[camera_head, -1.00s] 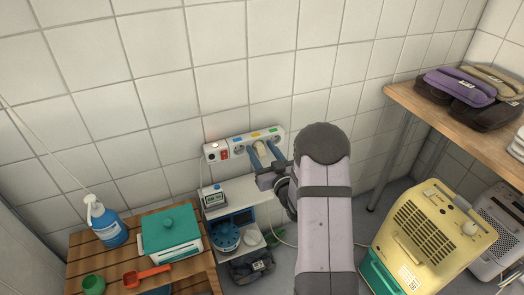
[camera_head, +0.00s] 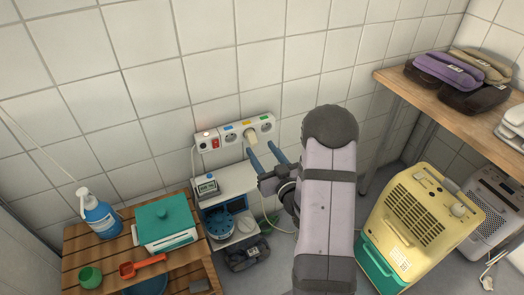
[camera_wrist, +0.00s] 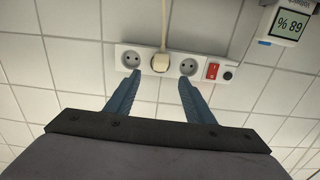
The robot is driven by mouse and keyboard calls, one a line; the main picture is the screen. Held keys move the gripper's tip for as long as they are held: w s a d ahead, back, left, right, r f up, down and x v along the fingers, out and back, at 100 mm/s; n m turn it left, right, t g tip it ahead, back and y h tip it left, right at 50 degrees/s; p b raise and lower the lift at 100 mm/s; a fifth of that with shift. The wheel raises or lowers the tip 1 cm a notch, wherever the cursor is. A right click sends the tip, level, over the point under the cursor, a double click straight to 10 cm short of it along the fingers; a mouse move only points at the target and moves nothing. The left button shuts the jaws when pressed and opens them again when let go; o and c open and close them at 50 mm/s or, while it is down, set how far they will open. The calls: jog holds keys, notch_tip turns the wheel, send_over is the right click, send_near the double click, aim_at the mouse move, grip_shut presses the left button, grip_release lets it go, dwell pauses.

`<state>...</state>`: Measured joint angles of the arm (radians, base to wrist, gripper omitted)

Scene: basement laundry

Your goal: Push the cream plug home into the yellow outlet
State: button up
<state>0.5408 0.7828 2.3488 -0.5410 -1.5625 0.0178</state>
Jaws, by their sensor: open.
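The cream plug (camera_head: 251,138) is at the middle outlet of the white power strip (camera_head: 206,143), the one under the yellow mark (camera_head: 247,123). It stands out from the strip's face; I cannot tell whether a gap is left behind it. In the wrist view the plug (camera_wrist: 160,62) sits between two empty outlets, with its cord running up the picture. My gripper (camera_head: 262,148) is open, its blue fingers apart and empty. In the wrist view my gripper (camera_wrist: 160,80) has its fingertips either side of the plug's line, back from it.
The strip's red switch (camera_head: 215,144) is at its left end. A meter (camera_head: 207,186) stands on a shelf below. A wooden slatted table (camera_head: 100,240) is at left, a yellow heater (camera_head: 420,215) and a wooden bench (camera_head: 430,100) at right.

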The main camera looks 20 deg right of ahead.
aim_at(250, 137)
jog(key=shift+f, duration=0.1)
jog(key=c, duration=0.6)
jog(key=shift+s+f+b, duration=0.25)
jog(key=shift+s+b, duration=0.05)
jog(key=shift+b, duration=0.1)
jog(key=c, duration=0.5)
jog(key=shift+s+f+n+b, duration=0.65)
jog(key=shift+s+b, duration=0.15)
jog(key=shift+s, duration=0.15)
grip_shut()
jog(key=shift+w, duration=2.6)
